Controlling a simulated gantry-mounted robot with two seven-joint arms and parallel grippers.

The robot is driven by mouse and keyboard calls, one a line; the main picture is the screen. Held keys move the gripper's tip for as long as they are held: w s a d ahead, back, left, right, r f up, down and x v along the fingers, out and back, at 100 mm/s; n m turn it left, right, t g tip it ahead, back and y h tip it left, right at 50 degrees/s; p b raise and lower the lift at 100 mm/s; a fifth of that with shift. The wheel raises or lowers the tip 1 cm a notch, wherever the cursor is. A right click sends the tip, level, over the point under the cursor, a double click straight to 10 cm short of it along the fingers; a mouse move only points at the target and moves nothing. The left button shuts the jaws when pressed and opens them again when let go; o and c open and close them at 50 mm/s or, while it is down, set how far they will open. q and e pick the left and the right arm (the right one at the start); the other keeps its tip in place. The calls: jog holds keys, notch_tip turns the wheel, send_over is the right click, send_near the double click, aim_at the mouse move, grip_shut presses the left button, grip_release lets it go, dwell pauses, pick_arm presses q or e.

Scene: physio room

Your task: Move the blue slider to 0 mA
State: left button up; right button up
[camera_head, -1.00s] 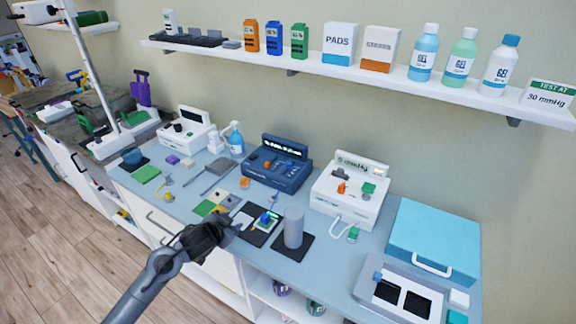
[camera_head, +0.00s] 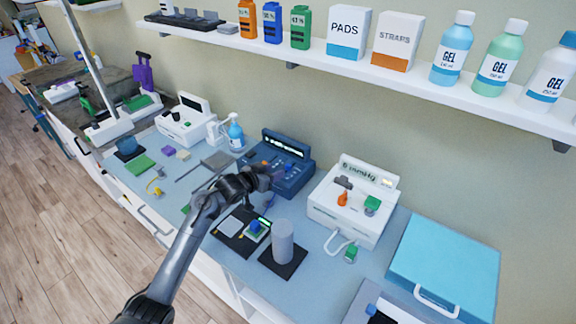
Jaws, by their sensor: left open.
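The dark blue device (camera_head: 296,183) stands against the wall at the middle of the counter, its lit display tilted up at the back. Its sloped panel carries an orange control and small blue parts. I cannot make out which is the blue slider or read its scale. My left gripper (camera_head: 273,176) is at the front of this device, over its lower panel, and hides part of it. It is open, with nothing seen between the fingers. Whether it touches the panel is not clear. My right gripper is out of view.
A white device (camera_head: 325,207) with orange and green controls stands to the right. A grey cylinder (camera_head: 283,240) stands on a dark pad in front. A small blue-topped piece (camera_head: 255,226) lies beside it. A teal case (camera_head: 447,265) fills the right. A shelf (camera_head: 400,75) hangs above.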

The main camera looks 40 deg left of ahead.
aim_at(288, 165)
pick_arm(q)
jog(key=b+x, duration=0.1)
jog(key=x, duration=0.7)
jog(key=shift+s+f+b, duration=0.1)
jog(key=shift+b, duration=0.3)
jog(key=shift+w, duration=0.4)
jog(key=shift+c, duration=0.5)
grip_shut()
